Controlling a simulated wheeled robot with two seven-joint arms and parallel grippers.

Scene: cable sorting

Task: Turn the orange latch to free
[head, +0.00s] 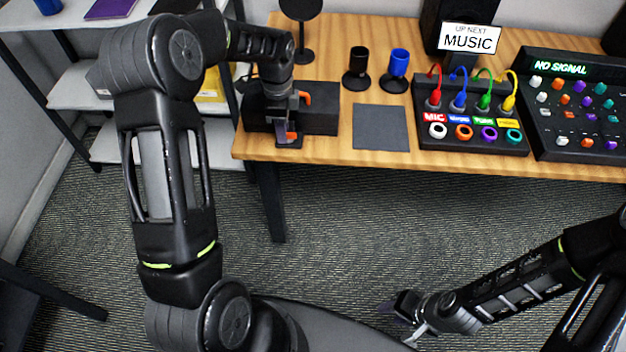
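A dark box (322,123) stands at the left end of the wooden table. Orange parts show at it: one (305,97) beside my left gripper's wrist and another (291,137) down by the fingers; I cannot tell for sure which is the latch. My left gripper (287,132) points down at the front of the box and hides part of it. Whether its fingers touch or grip the orange part is too small to tell. My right gripper (402,322) hangs low over the carpet, far from the box, its fingers apart and empty.
A dark mat (381,128), a black cup (358,62) and a blue cup (398,65) are right of the box. A cable panel (468,141) with coloured plugs and a mixer (580,149) stand further right. Shelves (120,146) are at left.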

